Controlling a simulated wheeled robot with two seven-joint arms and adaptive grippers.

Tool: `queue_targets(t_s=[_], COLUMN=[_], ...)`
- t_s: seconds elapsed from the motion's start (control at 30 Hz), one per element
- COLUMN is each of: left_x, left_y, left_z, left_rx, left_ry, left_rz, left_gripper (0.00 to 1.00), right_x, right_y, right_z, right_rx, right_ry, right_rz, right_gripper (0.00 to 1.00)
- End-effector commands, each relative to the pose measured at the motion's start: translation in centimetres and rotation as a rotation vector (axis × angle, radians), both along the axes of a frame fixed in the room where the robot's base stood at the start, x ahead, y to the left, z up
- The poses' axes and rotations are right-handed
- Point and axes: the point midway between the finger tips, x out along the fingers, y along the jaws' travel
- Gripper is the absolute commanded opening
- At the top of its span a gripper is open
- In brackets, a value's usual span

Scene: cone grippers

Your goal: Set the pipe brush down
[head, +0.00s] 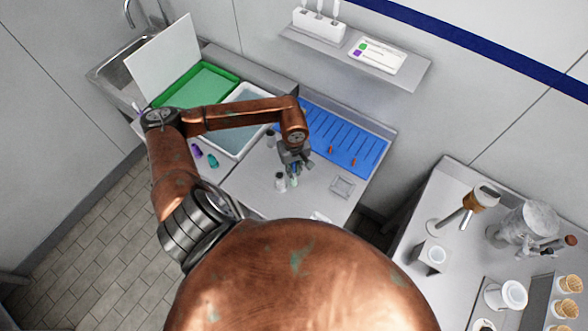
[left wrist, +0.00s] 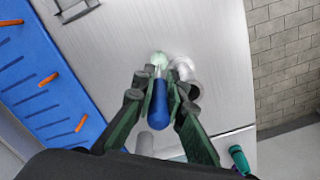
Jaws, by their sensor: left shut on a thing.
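My left gripper (head: 293,170) is above the steel worktop (head: 255,190), in front of the blue mat. In the left wrist view, its fingers (left wrist: 157,88) are shut on the blue handle of the pipe brush (left wrist: 158,106). The brush's pale green tip (left wrist: 160,59) points away from the wrist, over the worktop. In the head view, only a small part of the brush (head: 295,182) shows below the fingers. I cannot tell whether the tip touches the surface. My right gripper is not in view.
The ridged blue mat (head: 372,150) with orange pegs lies behind. A square plate (head: 342,187) lies at the right. A water basin (head: 225,135) and green tray (head: 200,88) are to the left.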

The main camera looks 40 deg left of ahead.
Motion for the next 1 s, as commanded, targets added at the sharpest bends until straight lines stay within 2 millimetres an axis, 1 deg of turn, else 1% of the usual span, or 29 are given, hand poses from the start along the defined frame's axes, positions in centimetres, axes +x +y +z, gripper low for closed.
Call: queue_targets(t_s=[0.23, 0.27, 0.5, 0.77, 0.87, 0.9, 1.0], left_x=[0.0, 0.0, 0.0, 0.0, 0.0, 0.0, 0.1], left_y=[0.0, 0.0, 0.0, 0.0, 0.0, 0.0, 0.1], left_z=[-0.4, -0.4, -0.2, -0.2, 0.1, 0.3, 1.6], left_rx=[0.0, 0.0, 0.0, 0.0, 0.0, 0.0, 0.002], left_ry=[0.0, 0.001, 0.0, 0.0, 0.0, 0.0, -0.004], left_rz=[0.0, 0.0, 0.0, 0.0, 0.0, 0.001, 0.0], left_gripper=[0.0, 0.12, 0.29, 0.29, 0.29, 0.29, 0.29], right_x=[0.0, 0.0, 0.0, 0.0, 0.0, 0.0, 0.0], right_y=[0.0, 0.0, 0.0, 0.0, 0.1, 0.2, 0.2], right_z=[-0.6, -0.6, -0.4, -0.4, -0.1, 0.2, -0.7], right_rx=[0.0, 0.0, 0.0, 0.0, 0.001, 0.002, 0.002], right_ry=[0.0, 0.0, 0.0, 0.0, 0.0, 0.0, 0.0], right_rz=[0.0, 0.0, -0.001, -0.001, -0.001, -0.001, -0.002], right_gripper=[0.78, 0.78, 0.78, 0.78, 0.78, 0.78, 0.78])
